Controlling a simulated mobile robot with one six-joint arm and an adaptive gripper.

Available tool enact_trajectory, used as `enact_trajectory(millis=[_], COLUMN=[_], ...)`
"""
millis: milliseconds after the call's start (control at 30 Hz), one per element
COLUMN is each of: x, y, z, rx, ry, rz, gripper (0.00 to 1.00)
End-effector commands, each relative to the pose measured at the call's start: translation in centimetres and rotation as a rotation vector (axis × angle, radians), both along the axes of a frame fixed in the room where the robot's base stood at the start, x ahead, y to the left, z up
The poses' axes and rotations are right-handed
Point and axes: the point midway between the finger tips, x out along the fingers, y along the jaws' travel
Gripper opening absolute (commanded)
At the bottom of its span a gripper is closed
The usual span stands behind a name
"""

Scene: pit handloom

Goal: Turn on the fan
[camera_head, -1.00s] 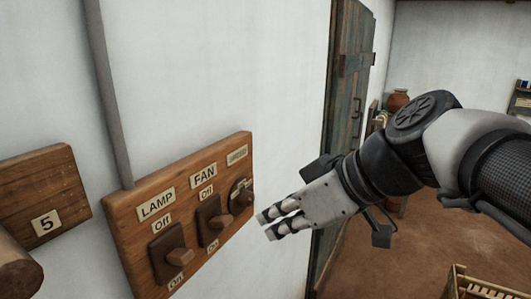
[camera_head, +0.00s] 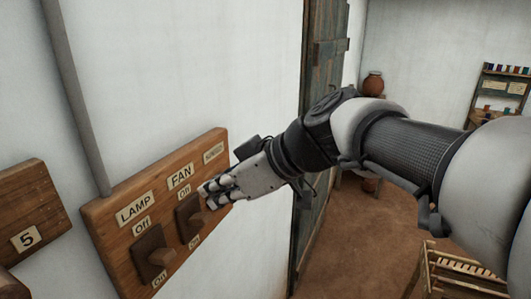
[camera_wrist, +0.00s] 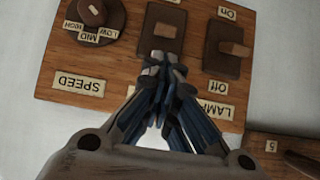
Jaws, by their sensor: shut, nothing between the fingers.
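The wooden switch board (camera_head: 110,222) is on the white wall, tilted in the head view. Its FAN switch (camera_head: 187,228) is a dark plate with a lever, labelled Off above and On below. In the wrist view, upside down, the FAN switch (camera_wrist: 165,28) is at the top centre. My gripper (camera_head: 210,190) is shut and empty, its fingertips at the upper part of the FAN switch. In the wrist view the fingertips (camera_wrist: 163,66) overlap the Off end of the plate and hide its label. I cannot tell whether they touch the lever.
The LAMP switch (camera_head: 150,254) is left of the FAN switch. The SPEED dial (camera_wrist: 92,15) is on its other side. A board marked 5 (camera_head: 30,235) and a grey conduit (camera_head: 75,100) are on the wall. A dark door (camera_head: 318,130) stands beyond.

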Motion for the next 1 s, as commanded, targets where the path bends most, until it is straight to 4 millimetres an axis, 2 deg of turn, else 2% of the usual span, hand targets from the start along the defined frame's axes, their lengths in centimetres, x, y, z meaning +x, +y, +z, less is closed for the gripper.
enact_trajectory(millis=[100, 300, 1000], x=[0.5, 1.2, 1.3], y=[1.6, 3.0, 3.8], z=[-1.2, -2.5, -3.2], rx=[-0.001, 0.000, 0.023], ry=[0.004, 0.002, -0.011], rz=[0.003, 0.000, 0.000], gripper=[0.00, 0.00, 0.00])
